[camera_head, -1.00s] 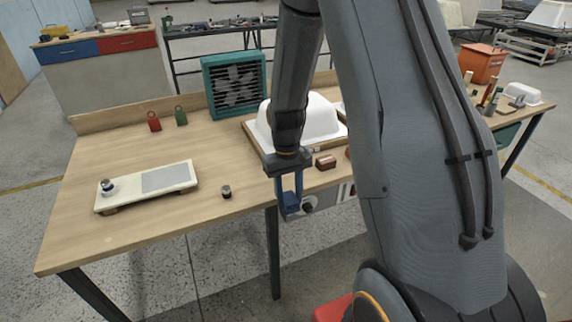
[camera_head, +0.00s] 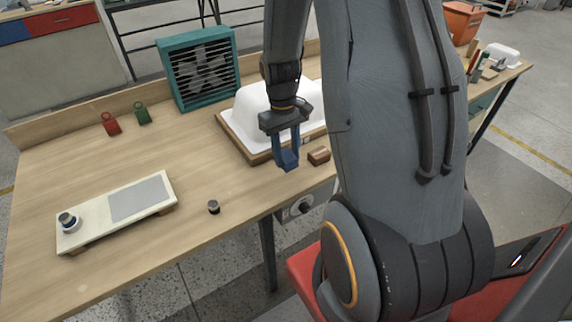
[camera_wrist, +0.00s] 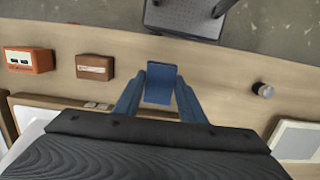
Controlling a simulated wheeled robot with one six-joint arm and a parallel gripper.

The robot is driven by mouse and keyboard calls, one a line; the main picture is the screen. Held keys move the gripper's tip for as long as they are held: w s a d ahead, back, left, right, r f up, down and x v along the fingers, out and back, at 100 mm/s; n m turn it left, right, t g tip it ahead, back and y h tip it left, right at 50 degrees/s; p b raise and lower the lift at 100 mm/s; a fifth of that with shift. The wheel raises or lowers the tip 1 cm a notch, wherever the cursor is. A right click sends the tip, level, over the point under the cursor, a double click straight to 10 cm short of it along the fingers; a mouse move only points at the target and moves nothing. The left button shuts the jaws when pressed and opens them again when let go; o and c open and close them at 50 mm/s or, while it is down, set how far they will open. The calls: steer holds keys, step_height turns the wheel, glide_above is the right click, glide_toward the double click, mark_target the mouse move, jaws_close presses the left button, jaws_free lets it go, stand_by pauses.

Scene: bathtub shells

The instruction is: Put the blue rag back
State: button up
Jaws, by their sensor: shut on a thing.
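The blue rag (camera_head: 289,161) is a small folded blue piece between the fingertips of my gripper (camera_head: 288,150). My gripper is shut on it and holds it near the table's front edge, in front of the white tub shell (camera_head: 252,112). In the wrist view, the blue rag (camera_wrist: 160,84) is between the two blue fingers of my gripper (camera_wrist: 158,95), with table wood beneath. I cannot tell how high above the table it is.
A brown block (camera_head: 318,156) lies just right of the rag. A small dark-topped knob (camera_head: 213,207) and a pale board with a grey pad (camera_head: 140,199) are to the left. A teal fan (camera_head: 200,70) and two tags stand behind. The table's middle left is clear.

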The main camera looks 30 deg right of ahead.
steer(key=shift+f+p, duration=0.6)
steer(key=shift+f, duration=2.05)
steer(key=o, duration=1.3)
steer(key=shift+f, duration=0.15)
